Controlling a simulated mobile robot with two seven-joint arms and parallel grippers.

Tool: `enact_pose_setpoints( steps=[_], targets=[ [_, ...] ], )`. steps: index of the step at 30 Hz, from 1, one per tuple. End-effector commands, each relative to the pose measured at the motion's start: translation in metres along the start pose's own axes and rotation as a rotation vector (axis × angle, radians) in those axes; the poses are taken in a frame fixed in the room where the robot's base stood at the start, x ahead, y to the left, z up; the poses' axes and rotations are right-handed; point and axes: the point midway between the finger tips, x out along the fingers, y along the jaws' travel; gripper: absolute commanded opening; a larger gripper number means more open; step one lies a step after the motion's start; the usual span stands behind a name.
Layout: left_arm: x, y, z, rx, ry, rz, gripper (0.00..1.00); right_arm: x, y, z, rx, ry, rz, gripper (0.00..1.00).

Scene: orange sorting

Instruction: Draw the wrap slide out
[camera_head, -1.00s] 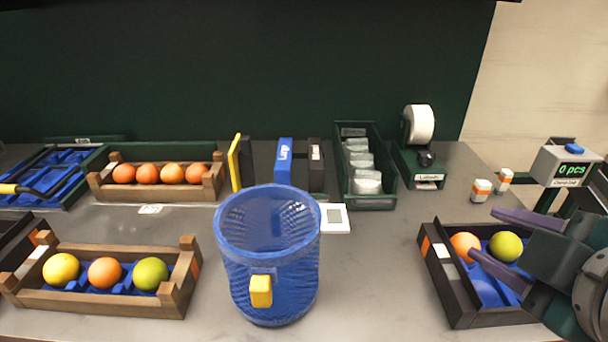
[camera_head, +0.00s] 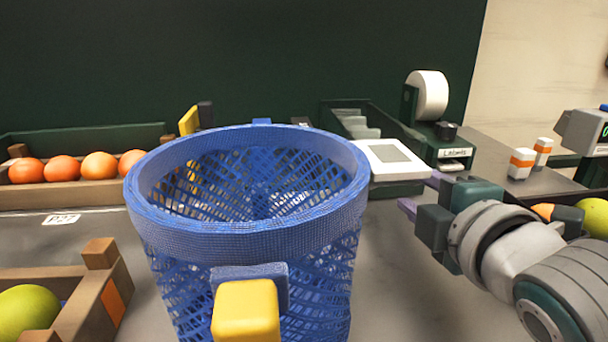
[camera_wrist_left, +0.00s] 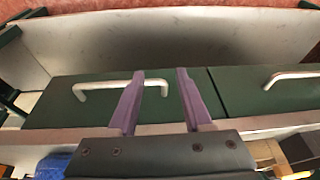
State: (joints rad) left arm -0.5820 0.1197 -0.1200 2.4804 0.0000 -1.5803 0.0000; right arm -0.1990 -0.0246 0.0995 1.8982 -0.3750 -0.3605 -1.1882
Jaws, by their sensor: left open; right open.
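The left wrist view shows two dark green slide fronts side by side, with no readable label, so I cannot tell which is the wrap slide. The left slide front (camera_wrist_left: 55,108) has a metal bar handle (camera_wrist_left: 103,86). The right slide front (camera_wrist_left: 240,103) has a similar handle (camera_wrist_left: 291,77). My left gripper (camera_wrist_left: 160,75) is open before the left front, with one purple finger overlapping the right part of its handle and the other to the right of it. Contact cannot be told. My right gripper (camera_head: 420,193) is open and empty, right of the blue basket in the head view.
The blue mesh basket (camera_head: 250,240) fills the middle of the counter. A white flat pad (camera_head: 385,155) and a label dispenser (camera_head: 432,100) are behind my right gripper. Wooden crates with fruit stand left, including one crate (camera_head: 100,190) at the back. Orange-banded bottles (camera_head: 521,163) stand right.

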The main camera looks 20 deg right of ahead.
Motion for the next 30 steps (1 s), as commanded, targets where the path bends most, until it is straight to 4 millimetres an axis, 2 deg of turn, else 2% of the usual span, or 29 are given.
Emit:
enact_pose_setpoints(
  steps=[3,9,20,30],
  targets=[
    [0.006,-0.001,0.002,0.003,0.000,-0.002,0.50,0.022,-0.001,0.000,0.000,0.000,0.001,0.47],
    [0.009,-0.001,0.003,0.005,0.000,-0.004,0.50,0.042,-0.001,0.000,0.001,0.000,-0.001,0.47],
    [0.010,-0.001,0.003,0.004,0.001,-0.004,0.50,0.046,-0.001,0.000,0.001,0.000,-0.002,0.46],
    [0.010,0.001,0.002,-0.004,0.002,0.002,0.50,0.046,-0.001,0.000,0.001,0.000,-0.002,0.08]
  ],
)
